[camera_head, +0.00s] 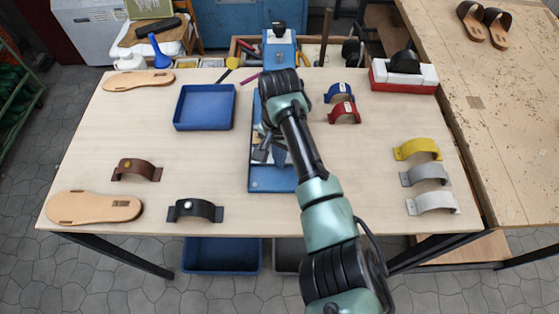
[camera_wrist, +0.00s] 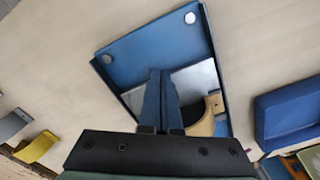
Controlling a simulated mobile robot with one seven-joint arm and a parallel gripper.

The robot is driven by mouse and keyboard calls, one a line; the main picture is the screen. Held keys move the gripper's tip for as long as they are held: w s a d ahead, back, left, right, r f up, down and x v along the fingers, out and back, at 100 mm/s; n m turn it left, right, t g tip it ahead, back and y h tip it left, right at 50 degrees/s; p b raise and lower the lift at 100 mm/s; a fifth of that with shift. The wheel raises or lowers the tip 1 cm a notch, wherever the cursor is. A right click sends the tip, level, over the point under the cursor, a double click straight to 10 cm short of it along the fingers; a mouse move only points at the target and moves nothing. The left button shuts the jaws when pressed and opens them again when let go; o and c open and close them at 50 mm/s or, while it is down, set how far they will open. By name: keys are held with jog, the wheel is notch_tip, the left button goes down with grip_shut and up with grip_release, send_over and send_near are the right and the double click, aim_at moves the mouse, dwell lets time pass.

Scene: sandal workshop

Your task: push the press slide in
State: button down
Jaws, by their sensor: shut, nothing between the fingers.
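The press (camera_head: 280,48) is blue and stands at the back middle of the table. Its long blue bed or slide (camera_head: 272,184) reaches toward the front edge; I cannot tell where slide and bed part. In the wrist view the blue front plate (camera_wrist: 150,45) has two pale round bolts, with a bright metal plate (camera_wrist: 197,82) behind it. A tan curved piece (camera_wrist: 205,122) shows there, partly hidden by my gripper. My gripper (camera_head: 270,155) is shut and empty above the slide. Its fingers (camera_wrist: 160,75) overlap the front plate in the wrist view; contact is unclear.
A blue tray (camera_head: 178,125) stands left of the press. Soles and straps lie left, more straps right.

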jog(key=shift+w+f+b, duration=0.1)
jog(key=shift+w+b, duration=2.7)
jog(key=shift+b, duration=0.95)
jog(key=w+b, duration=0.1)
jog(key=b, duration=0.2)
jog(key=shift+w+d, duration=0.15)
jog(key=shift+w, duration=0.1)
jog(key=r+p, duration=0.2)
jog(key=p, duration=0.1)
jog(key=r+p, duration=0.5)
jog(key=p, duration=0.1)
jog(key=shift+s+r, duration=0.15)
jog(key=shift+s, duration=0.2)
